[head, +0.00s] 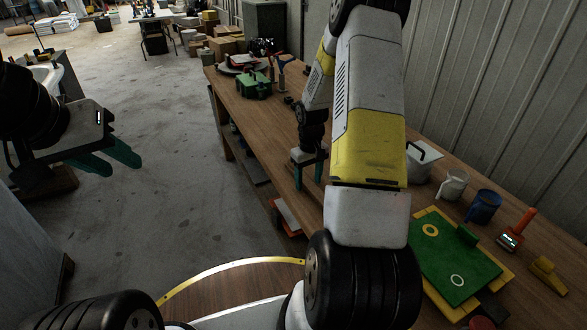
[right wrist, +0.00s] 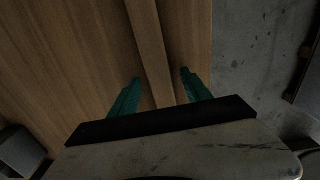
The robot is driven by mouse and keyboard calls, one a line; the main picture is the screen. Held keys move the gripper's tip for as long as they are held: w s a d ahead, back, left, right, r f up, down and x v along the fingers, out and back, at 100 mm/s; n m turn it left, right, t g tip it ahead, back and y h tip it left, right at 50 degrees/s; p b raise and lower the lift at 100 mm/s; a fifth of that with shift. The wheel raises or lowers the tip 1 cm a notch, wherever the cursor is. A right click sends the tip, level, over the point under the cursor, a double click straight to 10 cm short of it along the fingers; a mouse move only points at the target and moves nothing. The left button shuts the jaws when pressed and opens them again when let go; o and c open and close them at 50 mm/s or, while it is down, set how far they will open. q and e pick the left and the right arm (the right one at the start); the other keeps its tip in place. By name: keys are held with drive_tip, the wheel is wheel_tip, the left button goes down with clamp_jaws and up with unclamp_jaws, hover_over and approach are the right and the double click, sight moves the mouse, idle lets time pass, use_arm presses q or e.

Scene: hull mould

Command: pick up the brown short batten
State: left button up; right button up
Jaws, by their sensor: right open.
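The brown short batten (right wrist: 150,45) shows in the right wrist view as a brown strip on the wooden workbench. It runs from the top edge down between my fingers, and its near end is hidden by my gripper. In the head view my right gripper (head: 308,176) is over the bench edge, and my arm hides the batten. My left gripper (head: 126,167) is open and empty over the floor at the left.
The workbench (head: 262,130) runs along the ribbed wall. The floor (head: 170,130) left of the bench is clear.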

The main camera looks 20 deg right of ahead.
drive_tip(key=shift+f, duration=0.25)
clamp_jaws()
drive_tip(key=shift+r, duration=0.1)
